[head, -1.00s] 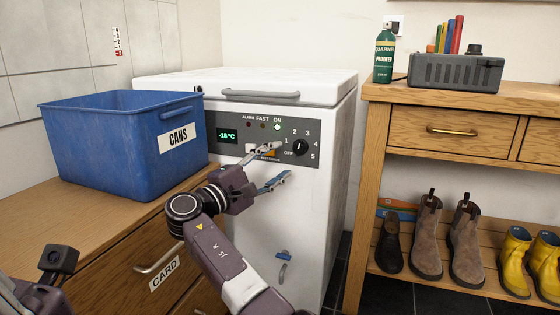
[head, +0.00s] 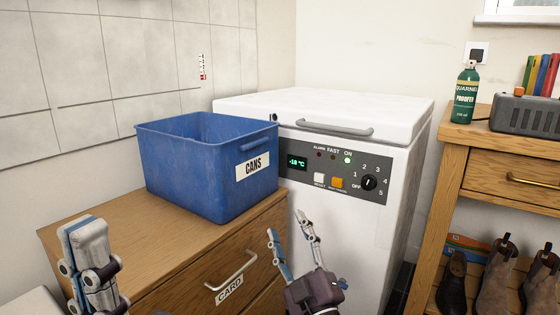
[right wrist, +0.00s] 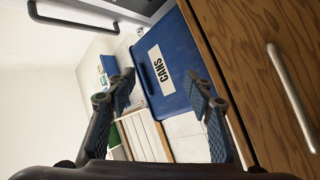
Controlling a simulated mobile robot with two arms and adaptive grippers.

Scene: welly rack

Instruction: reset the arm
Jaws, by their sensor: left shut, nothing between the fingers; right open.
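My right gripper (head: 290,242) is open and empty in the head view, low in front of the wooden drawer unit and the white freezer. Its two fingers (right wrist: 165,110) also show spread apart in the right wrist view, with nothing between them. My left gripper (head: 84,228) is at the lower left of the head view, upright, shut and empty, in front of the wooden unit. Neither gripper touches anything that I can see.
A blue bin labelled CANS (head: 210,170) stands on the wooden drawer unit (head: 150,240). The white freezer (head: 400,230) with its control panel (head: 335,178) stands beside it. A wooden bench (head: 450,160) with a green bottle (head: 466,95), a grey box (head: 525,115) and boots (head: 495,275) is at right.

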